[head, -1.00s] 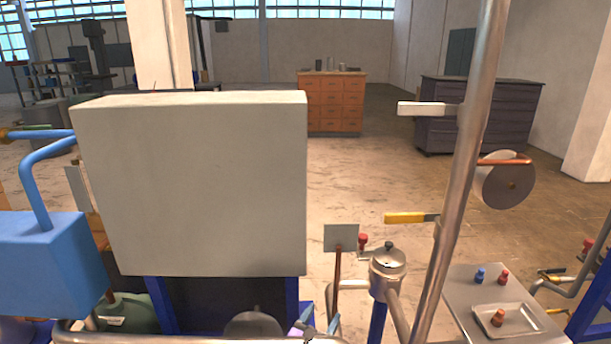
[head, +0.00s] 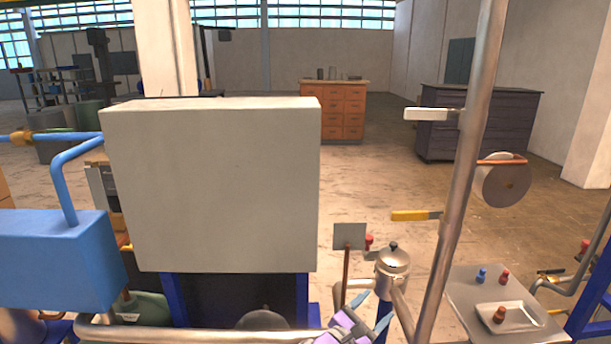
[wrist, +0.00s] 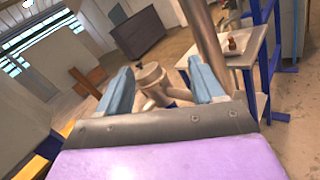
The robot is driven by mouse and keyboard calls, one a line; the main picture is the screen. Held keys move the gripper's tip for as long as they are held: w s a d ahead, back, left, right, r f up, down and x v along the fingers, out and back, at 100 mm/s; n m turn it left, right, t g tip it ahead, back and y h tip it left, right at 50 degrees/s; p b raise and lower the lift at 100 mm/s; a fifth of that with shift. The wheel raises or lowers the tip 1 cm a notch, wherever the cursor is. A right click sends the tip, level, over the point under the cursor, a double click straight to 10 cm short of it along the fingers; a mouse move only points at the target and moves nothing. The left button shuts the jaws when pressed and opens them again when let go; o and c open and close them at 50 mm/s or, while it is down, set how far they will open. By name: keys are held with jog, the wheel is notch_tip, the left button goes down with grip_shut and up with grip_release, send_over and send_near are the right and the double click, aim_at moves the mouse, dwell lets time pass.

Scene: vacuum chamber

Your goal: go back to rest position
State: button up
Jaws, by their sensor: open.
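My gripper (head: 349,306), purple with pale blue fingers, shows at the bottom edge of the head view, just right of the big grey box. In the wrist view my gripper (wrist: 163,84) is open, its two fingers well apart. Nothing is held between them. A metal valve body (wrist: 152,75) shows beyond the gap between the fingers. The same valve body (head: 393,262) stands right of my gripper in the head view. Most of my arm is hidden below the head view.
A large grey box (head: 212,190) stands close in front, with a blue box (head: 55,262) at left. A slanted metal pipe (head: 462,180) rises at right. A side table (head: 465,292) holds a tray (head: 530,319) and small knobs. Open floor lies behind.

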jog(key=s+d+r+m+g+h, duration=0.3)
jog(key=s+d+r+m+g, duration=0.4)
jog(key=d, duration=0.3)
jog(key=s+d+m+g+y, duration=0.25)
jog(key=s+m+g, duration=0.2)
jog(key=s, duration=0.35)
jog(key=s+d+m+g+y, duration=0.1)
jog(key=s+d+m+g, duration=0.3)
jog(key=s, duration=0.3)
jog(key=s+a+f+m+y, duration=0.1)
jog(key=s+a+m+y, duration=0.2)
jog(key=s+a+y, duration=0.3)
jog(key=s+a+f+m+y, duration=0.2)
jog(key=s+a+m+y, duration=0.2)
jog(key=s+a+y, duration=0.3)
jog(key=s+a+t, duration=0.1)
jog(key=s+a, duration=0.3)
jog(key=a, duration=0.1)
jog(key=shift+s+f, duration=0.25)
jog(key=shift+s, duration=0.1)
